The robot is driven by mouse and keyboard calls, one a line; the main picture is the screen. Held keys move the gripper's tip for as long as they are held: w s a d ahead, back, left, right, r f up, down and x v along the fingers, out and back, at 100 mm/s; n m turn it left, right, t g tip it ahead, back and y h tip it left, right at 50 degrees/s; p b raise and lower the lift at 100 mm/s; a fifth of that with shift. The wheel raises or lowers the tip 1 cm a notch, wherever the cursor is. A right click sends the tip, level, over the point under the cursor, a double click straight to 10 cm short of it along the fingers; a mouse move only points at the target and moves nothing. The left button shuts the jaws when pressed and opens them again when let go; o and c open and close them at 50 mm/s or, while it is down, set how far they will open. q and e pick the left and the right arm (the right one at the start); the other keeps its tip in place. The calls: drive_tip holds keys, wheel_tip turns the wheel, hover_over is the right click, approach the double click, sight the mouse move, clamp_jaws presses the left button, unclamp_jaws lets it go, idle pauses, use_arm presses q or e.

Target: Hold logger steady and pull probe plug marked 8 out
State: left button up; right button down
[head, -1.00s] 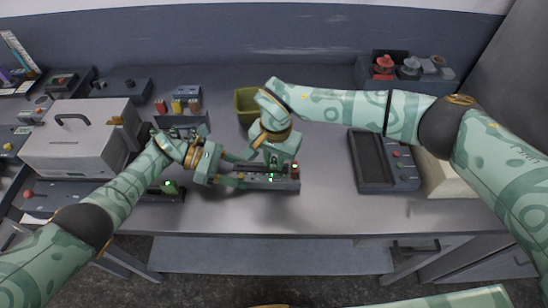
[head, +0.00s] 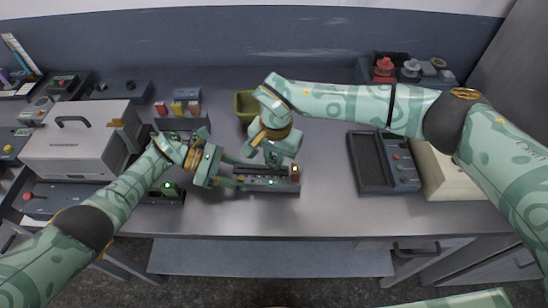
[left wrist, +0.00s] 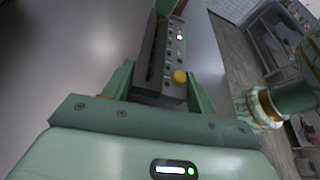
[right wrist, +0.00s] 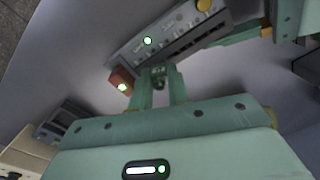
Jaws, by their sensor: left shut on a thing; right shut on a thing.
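The logger (head: 262,187) is a dark grey flat box near the bench's front edge, with a slot, a row of small sockets, a green light and a yellow knob (left wrist: 179,77). My left gripper (head: 228,172) is shut on its left end; the fingers straddle the box in the left wrist view (left wrist: 160,80). My right gripper (head: 273,163) is over the logger's right half, shut on a small dark grey-green plug (right wrist: 158,73). Whether the plug is clear of its socket, I cannot tell. Its number is not readable. A red block (right wrist: 121,81) with a green light is at the logger's right end.
A rack with coloured blocks (head: 181,122) and an olive bin (head: 244,104) stand behind the logger. A grey case (head: 72,145) is at left. A dark tray unit (head: 370,160) is at right. Bench between it and the logger is clear.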

use_arm(q)
drive_tip(key=shift+s+a+f, duration=0.1)
drive_tip(key=shift+s+f, duration=0.1)
drive_tip(key=shift+f, duration=0.15)
use_arm(e)
drive_tip(key=shift+s+r, duration=0.1)
drive_tip(key=shift+r, duration=1.05)
use_arm(q)
drive_tip(key=o, duration=1.2)
drive_tip(key=shift+o, duration=0.4)
drive_tip(key=shift+s+r, duration=0.1)
drive_tip(key=shift+r, duration=0.1)
use_arm(e)
drive_tip(key=shift+s+r, duration=0.1)
drive_tip(key=shift+s, duration=0.15)
drive_tip(key=shift+w, duration=0.1)
use_arm(q)
drive_tip(key=shift+w, duration=0.2)
use_arm(e)
drive_tip(key=shift+w, duration=0.1)
